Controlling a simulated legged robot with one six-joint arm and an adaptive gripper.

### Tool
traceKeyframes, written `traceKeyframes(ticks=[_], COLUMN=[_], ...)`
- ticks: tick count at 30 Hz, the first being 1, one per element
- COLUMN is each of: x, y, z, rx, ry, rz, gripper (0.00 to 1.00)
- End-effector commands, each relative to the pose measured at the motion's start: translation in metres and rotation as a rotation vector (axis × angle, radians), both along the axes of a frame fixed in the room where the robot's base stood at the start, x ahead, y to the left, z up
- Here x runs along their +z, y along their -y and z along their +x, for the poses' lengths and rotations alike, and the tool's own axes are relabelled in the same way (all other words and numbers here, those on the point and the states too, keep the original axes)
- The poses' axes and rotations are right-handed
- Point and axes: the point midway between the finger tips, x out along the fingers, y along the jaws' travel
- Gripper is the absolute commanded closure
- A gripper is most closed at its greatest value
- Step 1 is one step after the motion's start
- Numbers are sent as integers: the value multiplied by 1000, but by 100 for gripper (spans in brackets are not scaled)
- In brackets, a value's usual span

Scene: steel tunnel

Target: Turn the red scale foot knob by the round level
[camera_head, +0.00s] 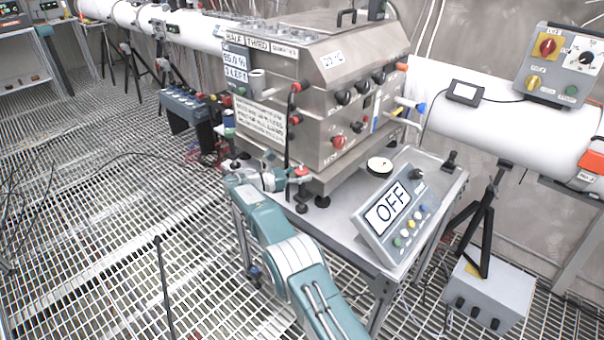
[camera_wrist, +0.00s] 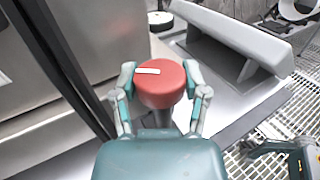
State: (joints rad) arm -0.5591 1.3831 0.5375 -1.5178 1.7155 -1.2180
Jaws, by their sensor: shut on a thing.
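The red scale foot knob (camera_wrist: 161,84), with a white mark on its top, stands upright between the two fingers of my gripper (camera_wrist: 161,98) in the wrist view. The fingers are shut on it from the left and right. In the head view, my gripper (camera_head: 285,179) is at the front corner of the steel machine, and the red knob (camera_head: 301,171) shows just beyond it. The round level (camera_head: 379,165) is a pale disc with a dark rim on the table top, to the right of the knob. My gripper partly hides the knob's stem.
The steel machine (camera_head: 325,105) rises close behind the knob. A dark upright strip (camera_wrist: 62,62) runs near my left finger. A sloped grey panel reading OFF (camera_head: 388,208) stands on the table (camera_head: 345,228) to the right. The grating floor at left is mostly open.

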Motion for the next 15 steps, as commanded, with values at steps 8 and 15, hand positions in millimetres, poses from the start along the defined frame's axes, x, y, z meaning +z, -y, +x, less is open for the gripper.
traceKeyframes(ticks=[8,15], x=[3,2], y=[-1,0], z=[1,1], rx=[8,5], ry=[5,3], rz=[1,1], gripper=[7,7])
